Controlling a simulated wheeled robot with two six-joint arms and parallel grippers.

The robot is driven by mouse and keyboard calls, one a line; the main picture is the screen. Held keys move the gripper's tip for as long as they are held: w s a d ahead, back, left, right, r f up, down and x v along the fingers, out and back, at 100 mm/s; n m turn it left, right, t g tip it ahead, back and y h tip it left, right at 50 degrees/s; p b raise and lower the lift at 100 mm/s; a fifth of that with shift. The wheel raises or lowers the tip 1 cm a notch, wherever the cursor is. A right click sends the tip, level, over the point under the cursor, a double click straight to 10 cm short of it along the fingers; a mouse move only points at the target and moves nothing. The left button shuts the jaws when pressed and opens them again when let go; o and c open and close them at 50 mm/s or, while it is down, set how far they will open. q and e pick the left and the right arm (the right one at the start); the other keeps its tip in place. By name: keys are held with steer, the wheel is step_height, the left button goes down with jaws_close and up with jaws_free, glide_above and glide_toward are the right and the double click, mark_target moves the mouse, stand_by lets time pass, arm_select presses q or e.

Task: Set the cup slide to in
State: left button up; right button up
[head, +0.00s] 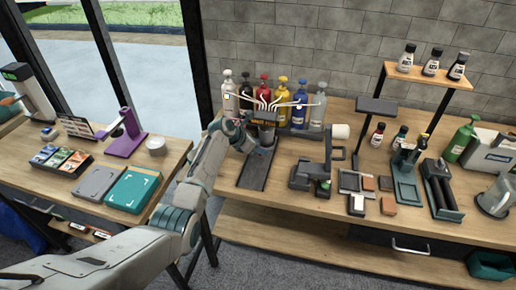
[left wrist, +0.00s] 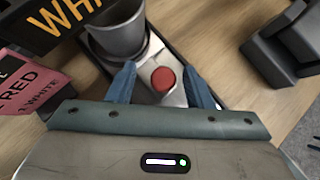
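The cup slide shows as a light metal plate (left wrist: 150,92) with a round red knob (left wrist: 163,79) in the left wrist view. A grey cup (left wrist: 118,38) stands on it behind the knob. In the head view the slide's dark track (head: 254,174) runs toward the front of the table below the dispenser. My left gripper (left wrist: 162,86) has its two blue fingers apart, one on each side of the knob, with gaps visible. In the head view my left gripper (head: 240,138) is beside the cup (head: 263,138) and hides part of the slide. My right gripper is not in view.
Several colored bottles (head: 282,102) stand behind the dispenser sign (head: 263,116). A pink card (left wrist: 32,86) marked RED is at the left in the wrist view. A dark stand (head: 312,176) is to the right of the track. Bare wood lies between them.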

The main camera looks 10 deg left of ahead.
arm_select(q)
steer(key=shift+f, duration=0.1)
steer(key=b+v, duration=0.1)
steer(key=v, duration=0.9)
steer(key=shift+s+a+r, duration=0.15)
steer(key=shift+a+r, duration=0.05)
steer(key=shift+r, duration=0.1)
